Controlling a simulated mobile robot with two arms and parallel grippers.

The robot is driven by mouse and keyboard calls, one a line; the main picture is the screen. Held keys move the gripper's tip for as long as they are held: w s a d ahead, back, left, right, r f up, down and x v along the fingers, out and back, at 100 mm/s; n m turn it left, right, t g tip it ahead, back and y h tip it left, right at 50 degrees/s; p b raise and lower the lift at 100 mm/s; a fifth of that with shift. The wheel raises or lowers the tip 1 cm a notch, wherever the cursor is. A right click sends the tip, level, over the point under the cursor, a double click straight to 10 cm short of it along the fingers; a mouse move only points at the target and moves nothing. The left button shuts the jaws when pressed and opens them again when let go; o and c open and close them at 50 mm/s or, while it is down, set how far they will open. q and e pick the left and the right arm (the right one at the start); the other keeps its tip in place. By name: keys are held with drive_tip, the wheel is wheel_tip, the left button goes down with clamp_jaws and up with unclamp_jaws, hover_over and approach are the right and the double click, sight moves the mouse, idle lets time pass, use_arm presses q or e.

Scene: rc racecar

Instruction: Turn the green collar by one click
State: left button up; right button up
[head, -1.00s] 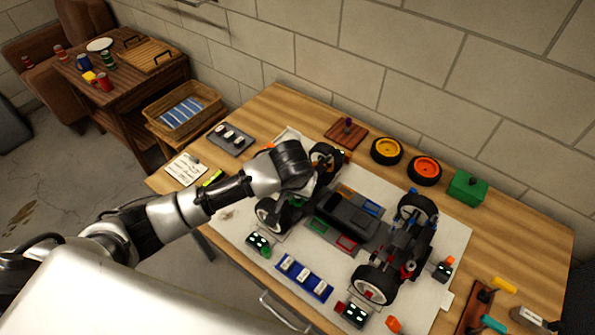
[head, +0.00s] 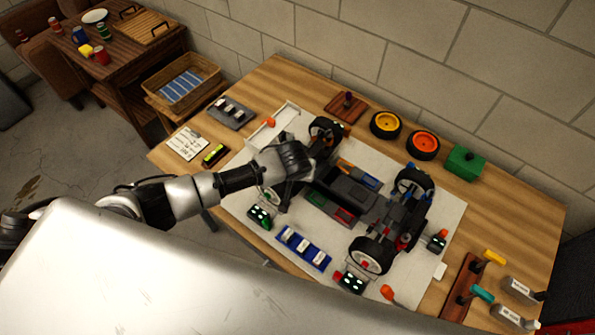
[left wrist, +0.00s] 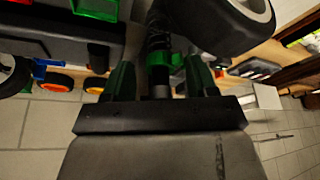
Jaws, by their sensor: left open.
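The green collar (left wrist: 160,58) is a bright green ring on a dark, coiled shock absorber of the RC car, in the left wrist view. My left gripper (left wrist: 160,78) is open, with one dark green finger on each side of the shock just below the collar in that picture. I cannot tell whether either finger touches. In the head view my left gripper (head: 292,165) is over the left end of the car (head: 350,192), beside a wheel, and hides the collar. My right gripper is not in view.
The car sits on a white mat (head: 235,200) on a wooden table. A black wheel (left wrist: 225,22) is close to my fingers. Blue tray (head: 303,249), small dark boxes with lit dots (head: 260,215), loose orange and yellow wheels (head: 386,124) and a green box (head: 464,162) surround it.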

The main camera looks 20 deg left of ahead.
use_arm(q)
drive_tip(key=shift+f, duration=0.2)
drive_tip(key=c, duration=0.7)
drive_tip(key=shift+r+m, duration=0.1)
drive_tip(key=shift+m, duration=0.3)
drive_tip(key=shift+c, duration=0.2)
drive_tip(key=shift+m+h+p, duration=0.35)
drive_tip(key=shift+m+h, duration=0.05)
drive_tip(key=o, duration=0.6)
drive_tip(key=shift+d, duration=0.1)
drive_tip(key=shift+o, duration=0.7)
